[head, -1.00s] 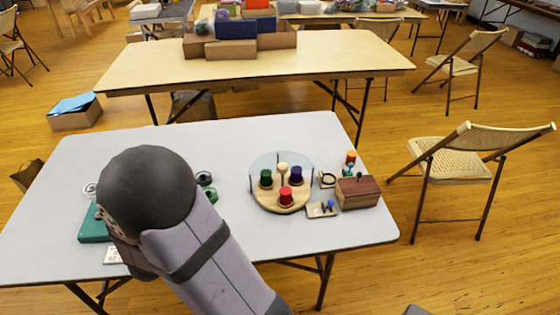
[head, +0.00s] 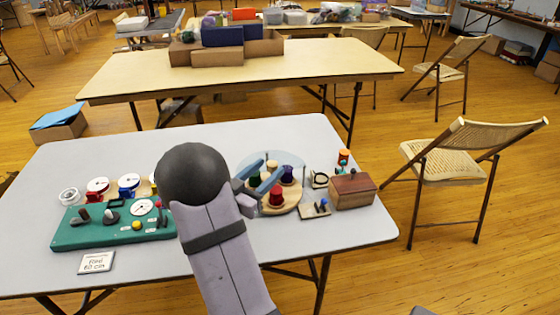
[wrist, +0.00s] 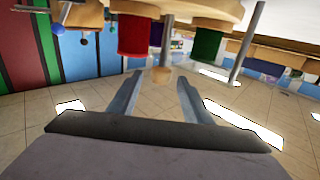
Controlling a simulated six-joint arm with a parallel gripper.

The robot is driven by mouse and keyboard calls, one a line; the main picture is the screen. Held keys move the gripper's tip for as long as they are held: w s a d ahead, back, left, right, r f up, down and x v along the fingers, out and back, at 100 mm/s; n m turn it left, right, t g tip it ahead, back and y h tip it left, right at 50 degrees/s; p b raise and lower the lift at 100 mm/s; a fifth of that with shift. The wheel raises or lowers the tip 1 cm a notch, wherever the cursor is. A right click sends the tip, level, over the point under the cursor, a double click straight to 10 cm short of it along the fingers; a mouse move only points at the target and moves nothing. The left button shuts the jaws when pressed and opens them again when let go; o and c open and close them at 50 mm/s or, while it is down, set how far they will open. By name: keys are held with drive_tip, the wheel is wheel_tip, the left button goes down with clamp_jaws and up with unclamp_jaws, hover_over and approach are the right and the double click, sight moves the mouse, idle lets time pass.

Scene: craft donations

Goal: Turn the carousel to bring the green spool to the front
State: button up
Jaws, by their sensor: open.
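The carousel (head: 292,208) is a round wooden turntable with a clear bluish panel at its back, on the grey table. A red spool (head: 276,199) stands at its front, a purple spool (head: 287,173) at the right.
A brown wooden box (head: 352,190), a small tray (head: 314,212) and an orange-topped spool (head: 344,156) stand close to the right of the carousel. A green board (head: 105,235) with a white card (head: 97,262) lies at the left. The table behind the carousel is clear.

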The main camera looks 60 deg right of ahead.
sight(276, 162)
drive_tip(key=shift+d, duration=3.55)
clamp_jaws()
